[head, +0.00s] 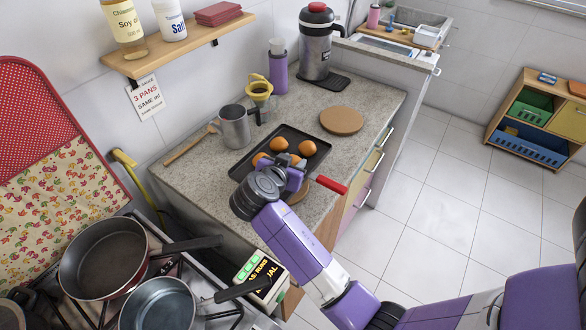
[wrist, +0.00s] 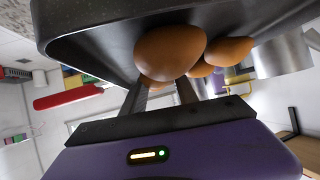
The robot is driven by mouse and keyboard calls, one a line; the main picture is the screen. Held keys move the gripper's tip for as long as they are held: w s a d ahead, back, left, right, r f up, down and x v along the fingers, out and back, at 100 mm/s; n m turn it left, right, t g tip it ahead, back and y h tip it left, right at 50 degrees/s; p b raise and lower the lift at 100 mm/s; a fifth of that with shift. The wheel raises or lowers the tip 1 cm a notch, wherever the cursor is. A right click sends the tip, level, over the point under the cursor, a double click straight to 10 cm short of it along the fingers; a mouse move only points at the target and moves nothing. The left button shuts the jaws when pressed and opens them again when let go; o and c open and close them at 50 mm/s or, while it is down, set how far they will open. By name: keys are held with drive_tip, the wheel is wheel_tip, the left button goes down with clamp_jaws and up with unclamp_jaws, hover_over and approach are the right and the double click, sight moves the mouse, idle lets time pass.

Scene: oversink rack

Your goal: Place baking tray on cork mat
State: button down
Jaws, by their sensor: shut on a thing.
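The dark baking tray (head: 290,133) is over the stone counter in the head view, with several brown egg-like things (head: 307,148) in it. My gripper (head: 291,176) is at its near edge and shut on it. In the wrist view the tray (wrist: 95,45) fills the top, and my fingers (wrist: 160,95) are at its edge, close to a brown egg-like thing (wrist: 170,50). Whether the tray touches the counter is unclear. A round cork mat (head: 341,120) lies bare on the counter, beyond and right of the tray. Another tan round thing (head: 299,196) shows partly below my gripper.
A grey metal mug (head: 235,127) stands just left of the tray, with a yellow-topped cup (head: 259,92) behind. A red handle (head: 331,185) sticks out at the counter's front edge. A purple bottle (head: 278,70) and a steel jug (head: 316,45) stand at the back.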

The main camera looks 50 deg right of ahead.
drive_tip(key=shift+f, duration=1.6)
drive_tip(key=c, duration=0.9)
unclamp_jaws()
drive_tip(key=shift+c, duration=0.2)
drive_tip(key=b+v, duration=0.2)
drive_tip(key=v, duration=1)
